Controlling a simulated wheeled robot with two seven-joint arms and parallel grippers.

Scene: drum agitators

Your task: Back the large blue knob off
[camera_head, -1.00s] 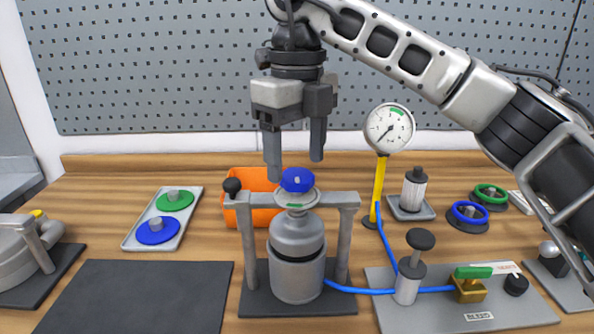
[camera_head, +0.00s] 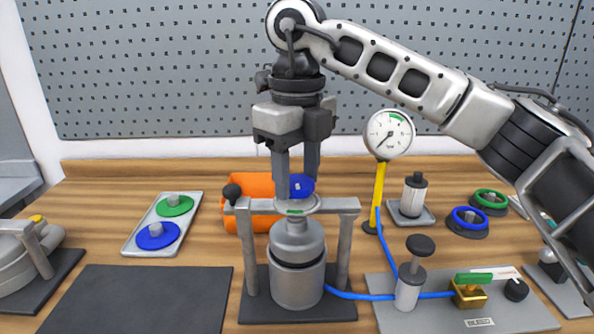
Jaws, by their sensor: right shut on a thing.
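The large blue knob (camera_head: 302,186) sits on top of the grey frame (camera_head: 333,206), above a metal vessel (camera_head: 297,268). My right gripper (camera_head: 297,182) points straight down at it, with one finger at the knob's left side and the other behind it. It is shut on the knob, and its fingers hide part of the knob. A green mark shows on the collar just below. My left gripper is not in view.
An orange cylinder (camera_head: 246,188) lies behind the frame. A gauge (camera_head: 389,134) on a yellow post stands to the right. A tray (camera_head: 134,240) with green and blue discs is at left. A blue hose (camera_head: 345,291) runs to a valve panel (camera_head: 520,315). A dark mat (camera_head: 140,300) is clear.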

